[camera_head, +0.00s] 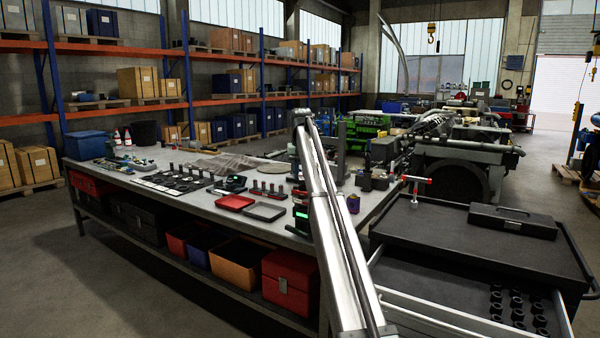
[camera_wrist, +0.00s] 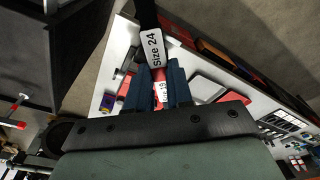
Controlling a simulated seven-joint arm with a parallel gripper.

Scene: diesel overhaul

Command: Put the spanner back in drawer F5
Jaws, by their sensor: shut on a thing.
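In the wrist view, my gripper (camera_wrist: 163,85) has its two blue fingers closed around a red section marked "Size 19". A dark shaft with a white "Size 24" tag rises from between the fingers; I take this to be the spanner (camera_wrist: 150,40). Its ends are not fully visible. The gripper is over the workbench side, with the black tool cabinet to its left. In the head view my silver arm crosses the middle, and I cannot make out the spanner. An open drawer (camera_head: 430,285) shows at the cabinet's front, with several black sockets at right. No F5 marking is readable.
The workbench (camera_head: 225,208) carries red and black trays, bottles and small parts. The cabinet top (camera_head: 470,233) holds a black case (camera_head: 512,221). A red-handled T-shaped tool (camera_head: 415,184) stands at its back left corner. An engine stands behind.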

